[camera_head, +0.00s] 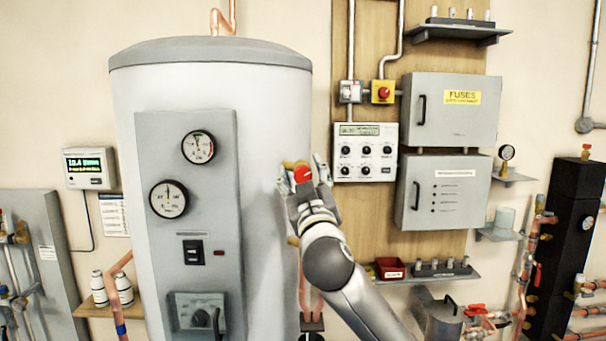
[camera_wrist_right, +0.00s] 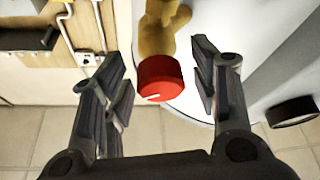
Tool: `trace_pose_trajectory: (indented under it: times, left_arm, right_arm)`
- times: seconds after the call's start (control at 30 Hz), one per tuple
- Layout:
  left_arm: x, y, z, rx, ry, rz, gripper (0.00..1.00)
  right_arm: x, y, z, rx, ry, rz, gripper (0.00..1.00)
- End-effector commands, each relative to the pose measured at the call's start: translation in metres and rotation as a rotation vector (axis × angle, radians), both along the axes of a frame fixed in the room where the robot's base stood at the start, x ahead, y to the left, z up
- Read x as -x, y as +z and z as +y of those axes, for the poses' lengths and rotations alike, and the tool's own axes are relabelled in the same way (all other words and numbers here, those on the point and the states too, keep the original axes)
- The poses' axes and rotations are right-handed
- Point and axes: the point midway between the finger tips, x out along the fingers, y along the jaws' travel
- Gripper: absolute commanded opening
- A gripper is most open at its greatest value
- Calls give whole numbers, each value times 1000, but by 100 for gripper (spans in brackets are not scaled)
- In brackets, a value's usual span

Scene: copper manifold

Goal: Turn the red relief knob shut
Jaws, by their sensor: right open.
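The red relief knob (camera_head: 302,174) sits on a brass fitting at the right side of the tall grey-white tank (camera_head: 268,110). In the right wrist view the red knob (camera_wrist_right: 160,78) has a white mark on its face, and the brass body (camera_wrist_right: 158,30) is behind it. My right gripper (camera_head: 304,168) is open, with its fingers on either side of the knob. In the wrist view the right gripper (camera_wrist_right: 160,92) shows a gap between the knob and each finger; the right finger is closer. My left gripper is not in view.
A panel with gauges (camera_head: 185,240) is on the tank's front. A control box (camera_head: 365,152), a fuse box (camera_head: 452,110) and a red emergency button (camera_head: 383,91) are on the wooden board to the right.

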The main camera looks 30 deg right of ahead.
Motion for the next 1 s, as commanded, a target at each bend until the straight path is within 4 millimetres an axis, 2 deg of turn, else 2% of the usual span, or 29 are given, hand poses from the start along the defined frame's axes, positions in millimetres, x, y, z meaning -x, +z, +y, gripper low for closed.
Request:
trace_pose_trajectory:
  times: [0.2,0.23,0.57,0.77,1.0]
  left_arm:
    - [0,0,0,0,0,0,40]
    - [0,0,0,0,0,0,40]
    - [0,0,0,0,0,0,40]
    - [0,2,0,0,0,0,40]
    - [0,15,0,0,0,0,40]
  right_arm:
    - [0,0,0,0,0,0,55]
    - [0,0,0,0,0,0,52]
    - [0,0,0,0,0,1,10]
    - [0,0,0,10,0,7,9]
    - [0,3,-1,86,-1,56,9]
